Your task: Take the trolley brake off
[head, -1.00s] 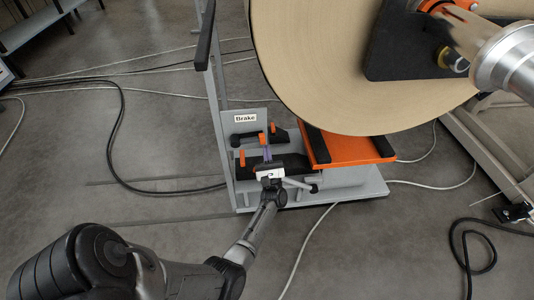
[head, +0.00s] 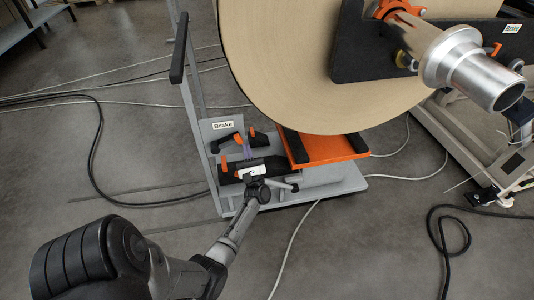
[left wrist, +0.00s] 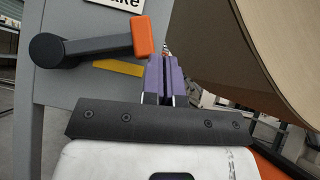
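The grey trolley (head: 350,185) carries a panel with a "Brake" label (head: 222,125). Below the label is a black brake lever with an orange end (head: 238,138). In the left wrist view the lever (left wrist: 95,45) lies about level, its round pivot at the left and its orange end at the right. My left gripper (head: 246,152) is beside that orange end. Its purple fingers (left wrist: 165,78) are together, with nothing seen between them, just right of and below the orange end. I cannot tell whether they touch it. My right gripper is not in view.
A large kraft roll (head: 320,65) hangs over the trolley's orange cradle (head: 325,150), close to the right of my left gripper. A yellow mark (left wrist: 118,67) shows under the lever. Cables (head: 98,150) cross the floor. A machine frame (head: 450,140) stands at right.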

